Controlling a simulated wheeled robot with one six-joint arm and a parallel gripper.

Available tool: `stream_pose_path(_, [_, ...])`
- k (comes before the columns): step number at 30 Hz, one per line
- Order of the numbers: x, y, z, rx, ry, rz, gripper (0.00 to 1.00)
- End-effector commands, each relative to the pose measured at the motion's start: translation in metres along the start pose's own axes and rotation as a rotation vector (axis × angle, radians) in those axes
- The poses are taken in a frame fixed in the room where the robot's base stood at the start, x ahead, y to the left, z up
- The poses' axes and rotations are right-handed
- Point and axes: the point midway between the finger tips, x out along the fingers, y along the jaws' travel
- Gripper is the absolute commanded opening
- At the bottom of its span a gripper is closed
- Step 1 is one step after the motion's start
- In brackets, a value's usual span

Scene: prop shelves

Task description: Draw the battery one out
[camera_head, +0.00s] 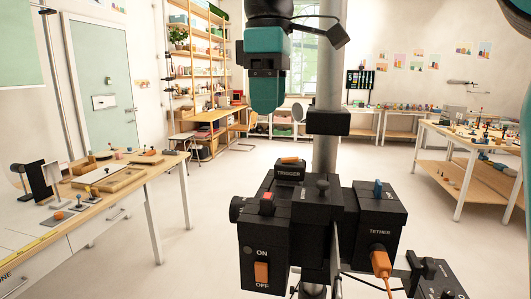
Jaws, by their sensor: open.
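A black rig of boxes (318,205) is mounted on a grey post (327,90). Its right box reads TETHER, with an orange plug (379,259) and cable at its front and a blue piece (378,187) on top. A box (289,171) marked TRIGGER has an orange piece on it. The front left box has an orange ON/OFF switch (262,271). No BATTERY label is legible. My teal and black gripper (267,106) hangs pointing down, above and left of the rig, apart from it and empty; its fingers overlap in this view. The jaws are open.
A small black box (437,278) sits low at the rig's right. A left workbench (110,205) and a right workbench (475,145) carry small parts. Tall wooden shelves (172,60) stand behind. The floor (210,210) between is mostly clear.

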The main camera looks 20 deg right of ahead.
Motion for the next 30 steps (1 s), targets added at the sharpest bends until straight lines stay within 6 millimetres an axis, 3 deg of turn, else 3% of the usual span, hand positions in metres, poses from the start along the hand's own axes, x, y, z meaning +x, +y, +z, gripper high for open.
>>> stream_pose_path(5, [0.019, -0.002, -0.001, -0.003, -0.002, -0.001, 0.62])
stream_pose_path(24, [0.145, -0.001, 0.001, 0.001, -0.003, -0.002, 0.62])
stream_pose_path(30, [0.167, 0.000, 0.001, 0.001, 0.000, 0.000, 0.62])
